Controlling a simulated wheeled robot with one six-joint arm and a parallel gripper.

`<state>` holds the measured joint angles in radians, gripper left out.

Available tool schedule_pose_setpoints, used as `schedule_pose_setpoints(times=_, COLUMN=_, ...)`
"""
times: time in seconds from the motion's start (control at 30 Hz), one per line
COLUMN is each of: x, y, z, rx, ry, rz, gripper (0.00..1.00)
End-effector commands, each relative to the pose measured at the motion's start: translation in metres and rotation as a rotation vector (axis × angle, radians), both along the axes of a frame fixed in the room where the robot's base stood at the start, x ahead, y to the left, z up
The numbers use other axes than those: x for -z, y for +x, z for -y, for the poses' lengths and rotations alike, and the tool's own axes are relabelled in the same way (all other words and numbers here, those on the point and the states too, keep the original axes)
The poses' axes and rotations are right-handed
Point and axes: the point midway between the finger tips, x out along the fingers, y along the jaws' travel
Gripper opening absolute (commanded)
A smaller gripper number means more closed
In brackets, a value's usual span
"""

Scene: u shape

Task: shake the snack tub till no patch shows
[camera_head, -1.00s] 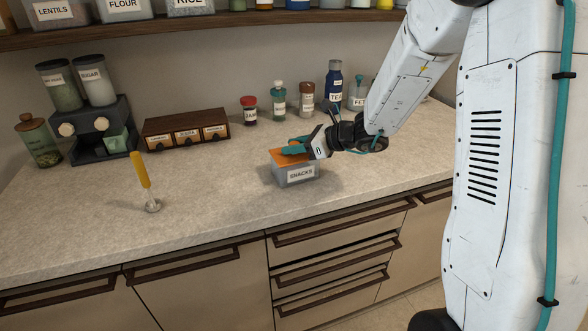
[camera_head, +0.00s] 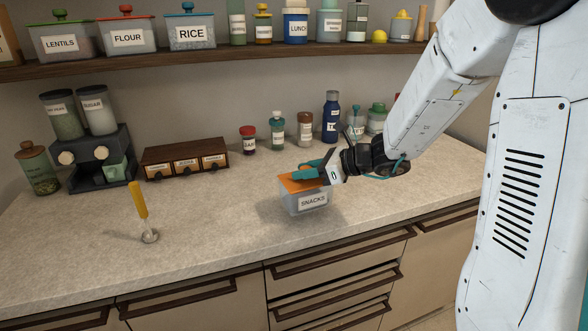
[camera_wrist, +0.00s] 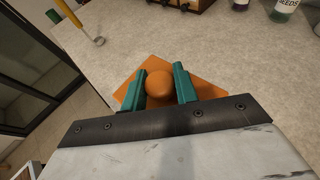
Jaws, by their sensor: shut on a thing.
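The snack tub (camera_head: 304,200) is a small see-through box with an orange lid (camera_head: 292,185) and a white SNACKS label on its front. My gripper (camera_head: 308,171) is over the lid. In the wrist view its two teal fingers (camera_wrist: 159,80) are shut on the round orange knob (camera_wrist: 159,88) of the lid. The wrist view hides the tub's body under the lid. The contents are too small to make out, and I cannot tell whether a patch shows.
A dispenser (camera_head: 92,150), a small drawer box (camera_head: 186,158) and several jars stand along the back. The counter front is clear. A loaded shelf (camera_head: 215,57) runs above.

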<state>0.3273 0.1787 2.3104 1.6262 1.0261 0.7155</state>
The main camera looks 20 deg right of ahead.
Motion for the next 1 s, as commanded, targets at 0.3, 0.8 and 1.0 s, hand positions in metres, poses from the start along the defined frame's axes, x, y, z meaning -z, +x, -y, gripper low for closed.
schedule_pose_setpoints(times=0.3, x=-0.008, y=-0.076, z=0.025, rx=0.004, ry=0.000, rz=0.002, gripper=0.00)
schedule_pose_setpoints(times=0.8, x=-0.046, y=-0.103, z=0.034, rx=0.000, ry=-0.002, rz=0.004, gripper=0.00)
schedule_pose_setpoints(times=1.0, x=-0.070, y=-0.103, z=0.034, rx=-0.001, ry=-0.001, rz=0.004, gripper=0.00)
